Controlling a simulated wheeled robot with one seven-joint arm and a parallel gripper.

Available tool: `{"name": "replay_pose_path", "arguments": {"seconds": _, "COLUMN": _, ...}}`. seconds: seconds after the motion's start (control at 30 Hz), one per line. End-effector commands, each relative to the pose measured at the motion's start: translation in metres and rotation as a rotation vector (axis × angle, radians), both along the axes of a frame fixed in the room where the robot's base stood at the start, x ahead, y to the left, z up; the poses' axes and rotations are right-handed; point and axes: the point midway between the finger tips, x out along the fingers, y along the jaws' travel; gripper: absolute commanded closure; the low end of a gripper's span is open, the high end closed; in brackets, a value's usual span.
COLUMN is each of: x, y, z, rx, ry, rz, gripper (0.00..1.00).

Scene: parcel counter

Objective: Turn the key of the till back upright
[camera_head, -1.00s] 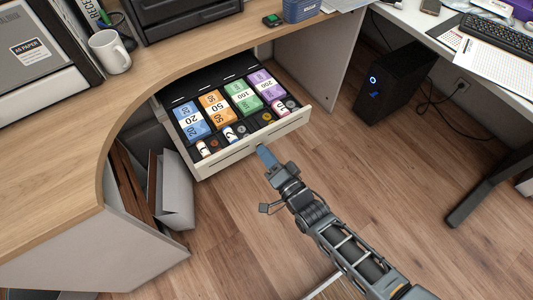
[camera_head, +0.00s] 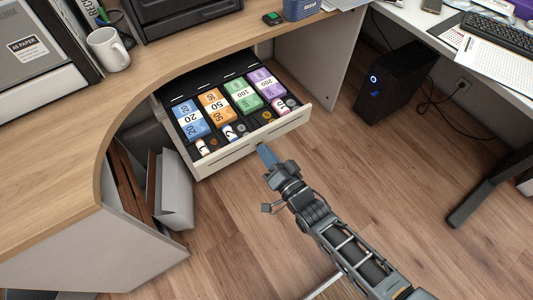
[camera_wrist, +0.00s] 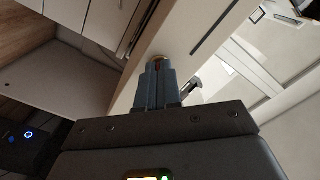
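The till drawer (camera_head: 250,143) stands open under the wooden counter, with banknotes and coins in its compartments. In the wrist view its pale front (camera_wrist: 185,32) runs diagonally. A brass-coloured lock (camera_wrist: 159,58) sits in that front, right at my fingertips. My gripper (camera_head: 265,156) is at the drawer front in the head view. In the wrist view the fingers of my gripper (camera_wrist: 158,76) are close together, with a small reddish bit of the key (camera_wrist: 157,66) between their tips. The fingers hide most of the key, so I cannot tell its angle.
A white mug (camera_head: 108,49) stands on the counter (camera_head: 55,185). A black computer tower (camera_head: 396,82) stands on the floor at the right, beside a white desk. Below the drawer and around my arm the wooden floor (camera_head: 390,190) is clear.

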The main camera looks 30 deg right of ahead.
Motion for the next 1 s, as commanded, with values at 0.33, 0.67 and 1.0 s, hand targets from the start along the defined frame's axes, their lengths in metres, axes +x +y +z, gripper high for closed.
{"name": "replay_pose_path", "arguments": {"seconds": 0.33, "x": -0.0004, "y": -0.001, "z": -0.0022, "rx": -0.324, "ry": 0.001, "rz": -0.002, "gripper": 1.0}}
{"name": "replay_pose_path", "arguments": {"seconds": 0.67, "x": -0.0003, "y": -0.0013, "z": -0.002, "rx": -0.615, "ry": 0.002, "rz": -0.003, "gripper": 1.0}}
{"name": "replay_pose_path", "arguments": {"seconds": 1.0, "x": -0.0002, "y": -0.001, "z": -0.001, "rx": -0.808, "ry": 0.0, "rz": -0.001, "gripper": 1.0}}
